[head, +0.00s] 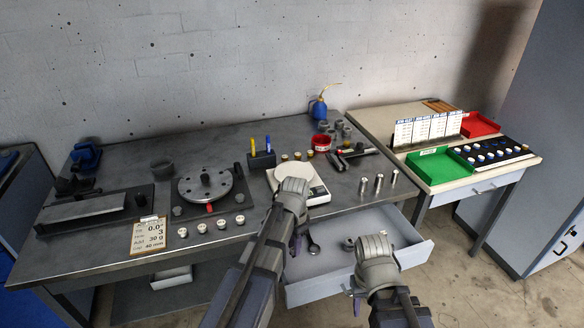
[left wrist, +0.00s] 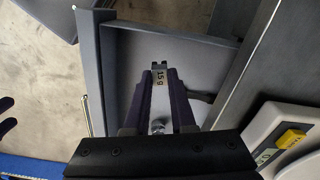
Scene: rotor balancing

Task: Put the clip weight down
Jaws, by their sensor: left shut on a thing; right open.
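In the head view my left gripper (head: 297,243) is over the left part of the drawer (head: 412,256), in front of the scale; the weight cannot be made out there. My right gripper (head: 356,300) is open at the drawer's front edge.
A wrench (head: 313,243) lies in the drawer, with a grey round part (head: 349,243) farther right. The white scale (head: 316,192) stands on the bench above. Several metal cylinders (head: 378,182) stand right of it. The drawer's right part has bare floor.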

